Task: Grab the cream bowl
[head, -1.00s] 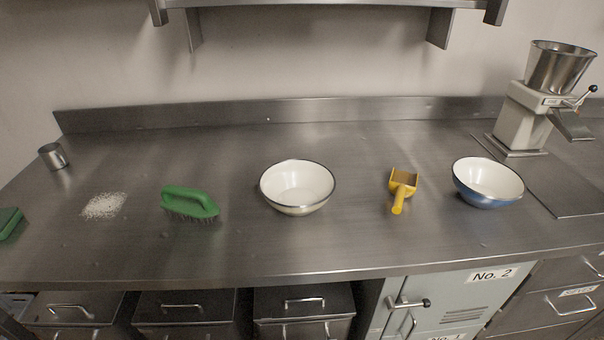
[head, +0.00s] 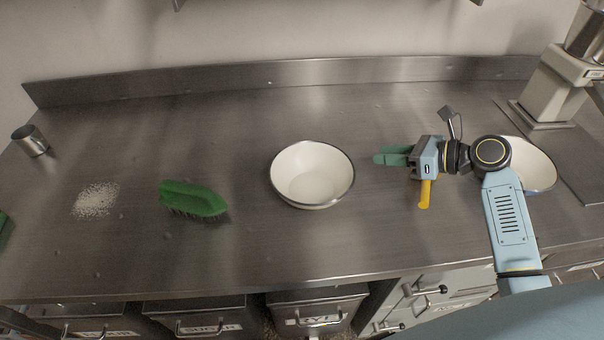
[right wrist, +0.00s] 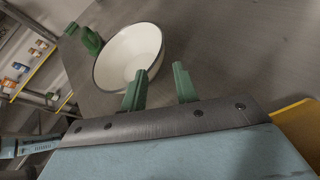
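The cream bowl (head: 312,174), white inside with a dark rim, stands upright on the steel counter in the middle of the head view. It also shows beyond my fingertips in the right wrist view (right wrist: 121,55). My right gripper (head: 378,155) is to the right of the bowl, above the counter, with its green fingers pointing left towards it. In the right wrist view its two fingers (right wrist: 157,80) stand apart with nothing between them. The gripper does not touch the bowl. My left gripper is not in view.
A yellow scoop (head: 425,194) lies under my right gripper, partly hidden. A blue bowl (head: 540,174) is partly behind my right arm. A green brush (head: 192,198), white grains (head: 96,200) and a metal cup (head: 30,141) are on the left. A mill (head: 553,82) stands at the right.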

